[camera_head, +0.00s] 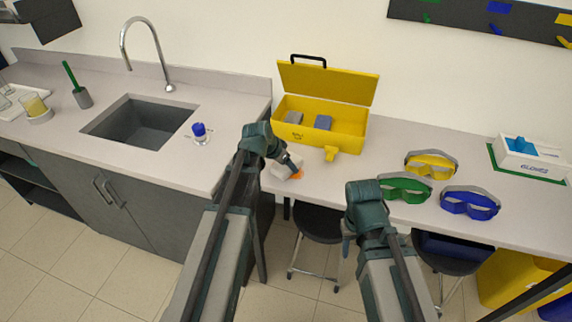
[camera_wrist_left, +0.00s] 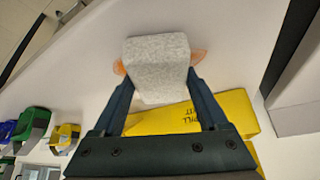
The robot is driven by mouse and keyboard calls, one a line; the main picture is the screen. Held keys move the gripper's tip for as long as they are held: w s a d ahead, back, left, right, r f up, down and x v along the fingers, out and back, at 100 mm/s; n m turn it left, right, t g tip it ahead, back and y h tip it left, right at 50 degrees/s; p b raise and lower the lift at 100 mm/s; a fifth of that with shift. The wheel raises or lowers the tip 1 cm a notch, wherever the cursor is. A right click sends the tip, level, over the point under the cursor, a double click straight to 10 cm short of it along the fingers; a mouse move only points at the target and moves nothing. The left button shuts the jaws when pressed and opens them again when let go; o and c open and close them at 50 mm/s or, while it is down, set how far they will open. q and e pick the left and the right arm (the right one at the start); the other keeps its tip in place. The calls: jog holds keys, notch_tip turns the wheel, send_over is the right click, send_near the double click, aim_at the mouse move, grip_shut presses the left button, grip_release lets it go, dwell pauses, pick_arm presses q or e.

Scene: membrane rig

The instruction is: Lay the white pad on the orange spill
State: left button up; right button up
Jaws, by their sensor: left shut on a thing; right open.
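The white pad (camera_wrist_left: 158,68) is a pale, speckled block between the fingers of my left gripper (camera_wrist_left: 160,88) in the left wrist view. The pad (camera_head: 281,168) also shows in the head view, partly behind that gripper (camera_head: 290,168). The orange spill (camera_head: 297,176) lies on the right-hand counter under the pad. Its edges stick out on both sides of the pad in the left wrist view (camera_wrist_left: 198,57), and the pad hides its middle. I cannot tell whether the pad touches it. My right gripper (camera_head: 347,238) is open, in front of the counter's edge, away from the pad.
Yellow (camera_head: 432,162), green (camera_head: 405,187) and blue goggles (camera_head: 470,203) lie to the right, near a glove box (camera_head: 530,158). The sink (camera_head: 140,122) is left. A stool (camera_head: 318,224) stands below.

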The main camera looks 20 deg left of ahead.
pick_arm(q)
jog(key=o, duration=1.2)
jog(key=shift+r+p, duration=0.2)
jog(key=shift+p, duration=0.1)
jog(key=p+v, duration=1)
jog(key=v, duration=0.2)
jog(key=s+d+f+g+y, duration=0.1)
jog(key=s+d+g+y, duration=0.1)
jog(key=s+d, duration=0.6)
jog(key=s+d+f+n+g+y, duration=0.1)
jog(key=s+d+f+g+y, duration=0.1)
jog(key=s+d, duration=0.6)
jog(key=shift+s+g, duration=0.9)
jog(key=shift+s, duration=0.15)
jog(key=shift+d, duration=0.1)
